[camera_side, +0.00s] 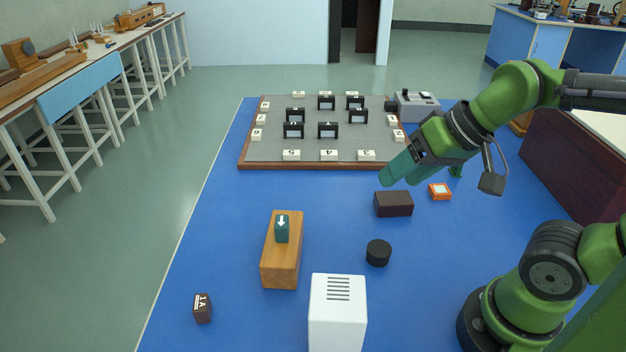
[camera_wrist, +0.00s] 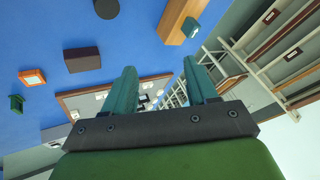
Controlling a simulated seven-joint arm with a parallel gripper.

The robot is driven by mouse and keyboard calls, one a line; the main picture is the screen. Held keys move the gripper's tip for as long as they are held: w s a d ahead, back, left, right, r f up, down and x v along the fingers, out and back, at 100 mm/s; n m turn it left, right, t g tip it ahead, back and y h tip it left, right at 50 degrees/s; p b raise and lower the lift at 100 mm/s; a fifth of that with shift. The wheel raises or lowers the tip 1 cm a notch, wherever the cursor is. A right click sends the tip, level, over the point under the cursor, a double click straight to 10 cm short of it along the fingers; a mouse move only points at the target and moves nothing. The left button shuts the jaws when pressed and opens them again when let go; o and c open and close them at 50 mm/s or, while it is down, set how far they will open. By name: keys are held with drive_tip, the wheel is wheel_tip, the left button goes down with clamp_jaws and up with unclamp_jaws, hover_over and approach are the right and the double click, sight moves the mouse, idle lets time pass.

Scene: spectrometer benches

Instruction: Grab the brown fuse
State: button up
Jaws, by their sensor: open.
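The brown fuse (camera_side: 203,308) is a small dark brown block with a white "1A" label. It lies on the blue table at the front left in the side view, and I do not see it in the wrist view. My gripper (camera_side: 396,170) has teal fingers and hangs in the air at the right, far from the fuse and up and to its right in the picture. In the wrist view my gripper (camera_wrist: 162,82) shows its two fingers apart with nothing between them.
A wooden block (camera_side: 279,262) bears a green arrow-marked piece (camera_side: 282,232). A white vented box (camera_side: 338,315), black cylinder (camera_side: 378,253), dark brown block (camera_side: 394,204) and orange piece (camera_side: 440,192) stand nearby. A grey board (camera_side: 270,144) with labelled pieces lies behind. Blue table around the fuse is clear.

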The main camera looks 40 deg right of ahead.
drive_tip(key=w+a+n+g, duration=0.2)
drive_tip(key=w+a+g, duration=0.1)
drive_tip(key=w+a, duration=0.5)
drive_tip(key=m+g+h, duration=0.2)
drive_tip(key=m+g, duration=0.1)
drive_tip(key=m, duration=0.2)
hover_over(200, 302)
wheel_tip(200, 302, down, 6)
drive_tip(key=shift+m+g, duration=0.3)
drive_tip(key=shift+m, duration=0.1)
wheel_tip(200, 302, down, 12)
drive_tip(key=shift+a+r, duration=0.1)
drive_tip(key=shift+r, duration=0.05)
drive_tip(key=shift+f, duration=2.85)
drive_tip(key=c, duration=1)
